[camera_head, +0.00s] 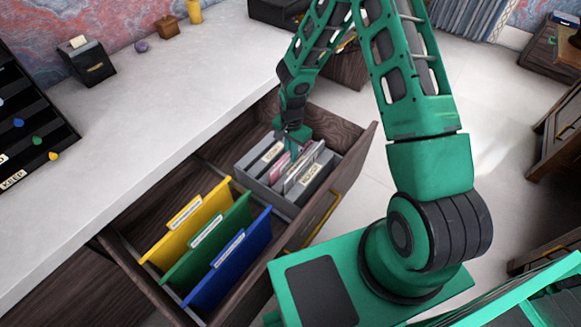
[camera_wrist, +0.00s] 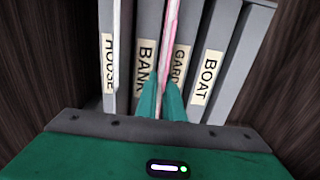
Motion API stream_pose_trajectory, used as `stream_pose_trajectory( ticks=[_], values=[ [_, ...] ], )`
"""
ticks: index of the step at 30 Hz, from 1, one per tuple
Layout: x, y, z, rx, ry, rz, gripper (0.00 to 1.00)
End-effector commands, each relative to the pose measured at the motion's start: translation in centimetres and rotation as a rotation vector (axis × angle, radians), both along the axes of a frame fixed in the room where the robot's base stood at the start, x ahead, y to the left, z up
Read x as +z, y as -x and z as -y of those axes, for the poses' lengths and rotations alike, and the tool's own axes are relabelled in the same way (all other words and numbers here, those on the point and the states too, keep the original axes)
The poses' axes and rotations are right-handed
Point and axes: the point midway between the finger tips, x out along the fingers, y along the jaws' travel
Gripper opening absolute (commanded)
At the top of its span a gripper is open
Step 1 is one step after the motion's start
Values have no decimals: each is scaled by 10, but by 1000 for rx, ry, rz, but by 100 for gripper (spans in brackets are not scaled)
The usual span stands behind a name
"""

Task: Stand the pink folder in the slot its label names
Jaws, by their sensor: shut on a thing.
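The pink folder (camera_wrist: 168,40) stands on edge inside a grey slotted box (camera_head: 246,174) in the open drawer. It also shows in the head view (camera_head: 280,166), partly hidden by my gripper. My gripper (camera_wrist: 162,105) is shut on the folder's edge, its teal fingers down among the slots. In the wrist view the folder lies between the BANK label (camera_wrist: 146,68) and a partly covered label reading GARD (camera_wrist: 181,68). The HOUSE label (camera_wrist: 108,62) is at the left and the BOAT label (camera_wrist: 207,77) at the right. Any label on the folder is hidden.
A pale thin sheet or folder (camera_wrist: 116,40) stands near HOUSE. Yellow (camera_head: 187,222), green (camera_head: 207,243) and blue (camera_head: 230,258) hanging folders fill the drawer's near part. Wooden drawer walls (camera_head: 345,130) stand close around the box. The white desk top (camera_head: 150,110) is mostly clear.

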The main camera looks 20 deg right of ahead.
Motion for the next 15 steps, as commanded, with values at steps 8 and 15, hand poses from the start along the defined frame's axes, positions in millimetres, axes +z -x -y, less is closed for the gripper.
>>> stream_pose_trajectory(
  ticks=[8, 15],
  values=[
    [0, 0, 0, 0, -1, 1, 0],
    [11, -1, 0, -1, 1, 3, 0]
  ],
)
